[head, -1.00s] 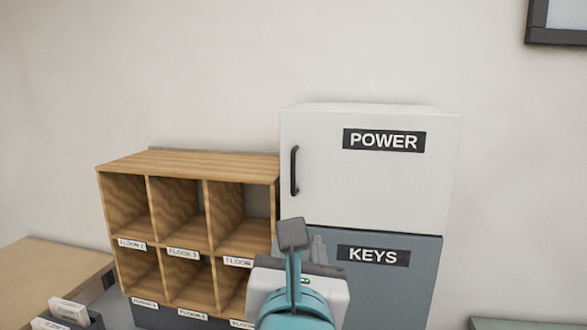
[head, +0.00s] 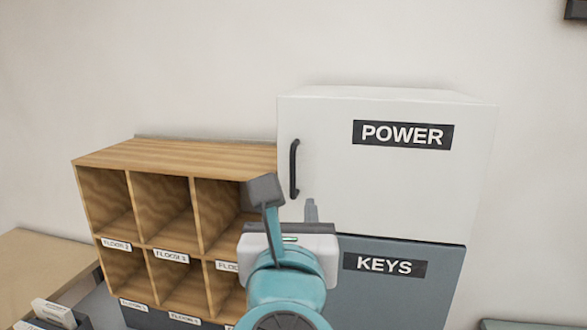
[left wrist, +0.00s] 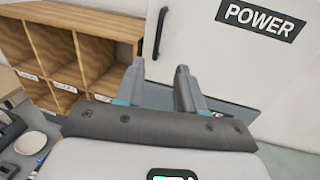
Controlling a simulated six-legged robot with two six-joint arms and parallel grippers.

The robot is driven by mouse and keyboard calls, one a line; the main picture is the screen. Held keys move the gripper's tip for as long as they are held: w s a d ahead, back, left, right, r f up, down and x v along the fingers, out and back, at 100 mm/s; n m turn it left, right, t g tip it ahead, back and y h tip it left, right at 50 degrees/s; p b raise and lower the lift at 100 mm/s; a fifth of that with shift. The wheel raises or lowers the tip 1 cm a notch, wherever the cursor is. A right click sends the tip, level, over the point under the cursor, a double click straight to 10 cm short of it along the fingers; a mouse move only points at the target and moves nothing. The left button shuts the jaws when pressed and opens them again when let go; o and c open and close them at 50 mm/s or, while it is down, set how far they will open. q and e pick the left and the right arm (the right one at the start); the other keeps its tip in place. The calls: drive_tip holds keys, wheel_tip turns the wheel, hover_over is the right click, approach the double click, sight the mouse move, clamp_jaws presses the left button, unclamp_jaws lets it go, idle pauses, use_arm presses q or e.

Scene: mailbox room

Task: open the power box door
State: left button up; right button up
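The white power box (head: 400,180) stands on top of the grey KEYS box, its door shut, with a black POWER label (head: 403,135). Its black vertical handle (head: 294,168) is near the door's left edge. My left gripper (head: 288,200) is open and empty, just below the handle in the head view. In the left wrist view the handle (left wrist: 161,32) shows beyond and between the two fingers (left wrist: 160,82), apart from them. The door (left wrist: 215,50) fills the upper right there. My right gripper is in neither view.
A wooden pigeonhole shelf (head: 180,155) with floor labels stands close on the left. The grey KEYS box (head: 400,295) is below the power box. A wooden surface (head: 40,270) is at the lower left. Wall space above is clear.

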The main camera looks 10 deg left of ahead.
use_arm(q)
drive_tip(key=p, duration=0.3)
approach(291, 174)
drive_tip(key=w, duration=0.5)
drive_tip(key=w+p, duration=0.1)
drive_tip(key=w, duration=0.1)
drive_tip(key=shift+a+r+p, duration=0.3)
drive_tip(key=shift+a+p, duration=0.05)
drive_tip(key=shift+w+a+f, duration=0.15)
drive_tip(key=shift+w+a, duration=0.1)
drive_tip(key=shift+w, duration=0.3)
drive_tip(key=shift+w+a+f, duration=0.2)
drive_tip(key=shift+w+a, duration=0.1)
drive_tip(key=shift+w, duration=0.25)
drive_tip(key=shift+s+d+r, duration=0.2)
drive_tip(key=shift+s+d, duration=0.1)
drive_tip(key=shift+s, duration=0.1)
drive_tip(key=c, duration=0.3)
drive_tip(key=shift+w+a+f, duration=0.1)
clamp_jaws()
